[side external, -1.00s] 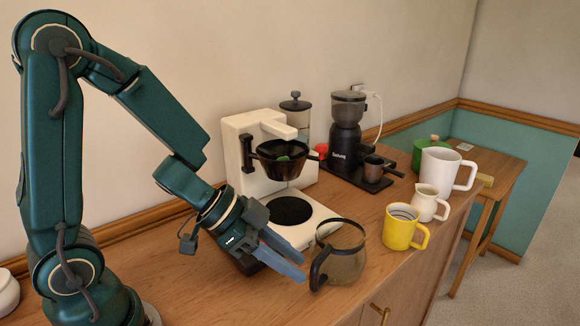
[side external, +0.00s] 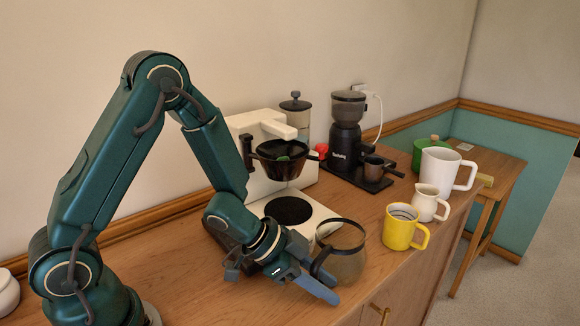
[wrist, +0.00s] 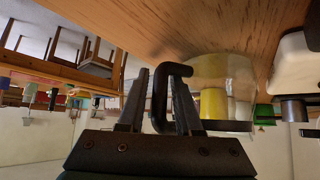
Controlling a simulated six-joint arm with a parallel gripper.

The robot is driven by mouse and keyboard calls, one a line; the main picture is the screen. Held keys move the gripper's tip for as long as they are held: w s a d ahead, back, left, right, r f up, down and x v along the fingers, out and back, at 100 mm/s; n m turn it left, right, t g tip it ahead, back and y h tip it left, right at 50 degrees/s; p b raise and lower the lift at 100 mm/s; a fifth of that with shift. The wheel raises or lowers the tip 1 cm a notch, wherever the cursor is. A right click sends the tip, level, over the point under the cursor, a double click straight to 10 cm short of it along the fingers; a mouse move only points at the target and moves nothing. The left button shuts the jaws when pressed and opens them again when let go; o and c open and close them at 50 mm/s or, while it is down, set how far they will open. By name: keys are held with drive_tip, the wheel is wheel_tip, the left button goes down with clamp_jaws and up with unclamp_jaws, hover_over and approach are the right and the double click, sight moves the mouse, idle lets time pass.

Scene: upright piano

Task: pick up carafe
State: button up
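The carafe (side external: 346,262) is clear glass with a dark rim and a dark handle (side external: 316,268). It stands upright on the wooden cabinet top in front of the coffee maker, and shows upside down in the wrist view (wrist: 225,95). My gripper (side external: 318,284) is at the handle side of the carafe, low over the cabinet top. In the wrist view my gripper (wrist: 159,100) is open, with its two fingers on either side of the upright part of the handle. Narrow gaps seem to show beside the handle; contact is hard to tell.
The white coffee maker (side external: 262,150) stands behind the carafe. A yellow mug (side external: 398,232), a cream pitcher (side external: 427,205) and a white mug (side external: 440,172) stand to its right. A black grinder (side external: 346,135) is farther back. The cabinet's front edge is close to the carafe.

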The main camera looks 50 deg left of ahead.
drive_tip(key=shift+w+d+f, duration=0.1)
drive_tip(key=shift+f, duration=0.05)
clamp_jaws()
idle(1.4)
